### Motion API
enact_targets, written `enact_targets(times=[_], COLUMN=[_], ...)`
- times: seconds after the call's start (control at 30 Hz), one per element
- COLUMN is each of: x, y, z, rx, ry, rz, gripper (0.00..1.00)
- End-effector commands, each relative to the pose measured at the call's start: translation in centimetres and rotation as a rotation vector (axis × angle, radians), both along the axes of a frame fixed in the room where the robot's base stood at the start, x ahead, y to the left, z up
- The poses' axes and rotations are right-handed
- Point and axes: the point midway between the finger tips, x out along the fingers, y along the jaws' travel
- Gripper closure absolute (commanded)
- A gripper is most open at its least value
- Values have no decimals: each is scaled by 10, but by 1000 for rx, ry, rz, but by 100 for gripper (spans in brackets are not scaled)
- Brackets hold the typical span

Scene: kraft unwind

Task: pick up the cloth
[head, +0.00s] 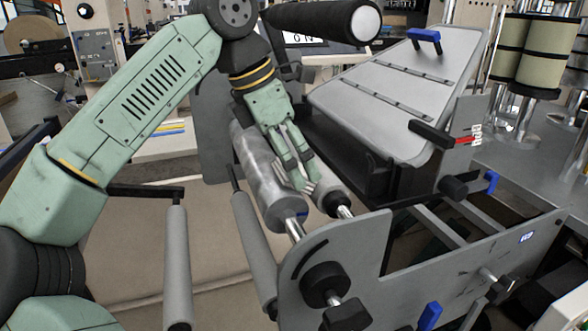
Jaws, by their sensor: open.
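My green arm reaches down from the upper left. My gripper (306,184) points down, with its fingertips close over the grey metal roller (262,178) and the darker roller beside it. Its fingers are a little apart. I cannot tell whether the tips touch a roller. I cannot make out a cloth in the head view; the gripper and the machine frame hide part of the area around the rollers.
A side plate (335,262) with black knobs stands just below the gripper. A tilted grey cover (395,85) with a blue handle is at right. Thin grey rollers (177,262) hang at lower left.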

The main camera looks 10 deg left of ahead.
Motion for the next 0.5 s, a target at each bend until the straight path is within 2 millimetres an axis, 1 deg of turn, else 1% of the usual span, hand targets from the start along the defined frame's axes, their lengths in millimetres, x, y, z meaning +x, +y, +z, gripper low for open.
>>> enact_targets(times=[0.1, 0.27, 0.5], x=[0, 0, 0], y=[-1, -1, -1], z=[-3, -3, -3], rx=[0, 0, 1], ry=[0, 0, -1], rz=[0, 0, 0], gripper=[17, 17, 33])
